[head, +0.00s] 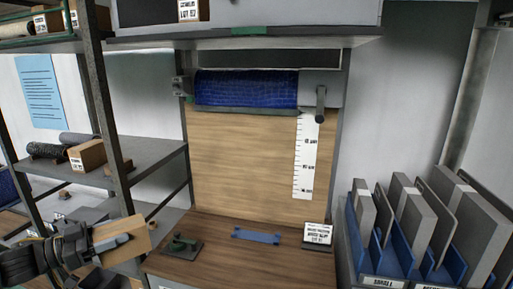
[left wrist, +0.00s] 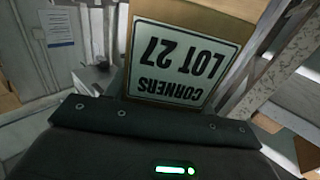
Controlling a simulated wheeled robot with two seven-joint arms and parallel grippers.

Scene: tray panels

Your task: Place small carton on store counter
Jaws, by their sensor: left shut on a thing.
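My left gripper (head: 92,243) is shut on a small brown carton (head: 122,239) at the lower left of the head view. The left wrist view shows the carton (left wrist: 200,22) up close, with a white label reading CORNERS LOT 27, upside down in that picture. The wooden store counter (head: 225,262) lies at the bottom middle of the head view, to the right of the carton. The carton appears raised and near the counter's left edge; the gap is hard to judge. My right gripper is not in view.
On the counter are a dark green tool (head: 182,246), a blue strip (head: 256,236) and a labelled block (head: 317,235). Bare wood lies in front. A metal shelf (head: 150,158) with another carton (head: 87,158) stands left. Blue racks (head: 385,255) of grey panels stand right.

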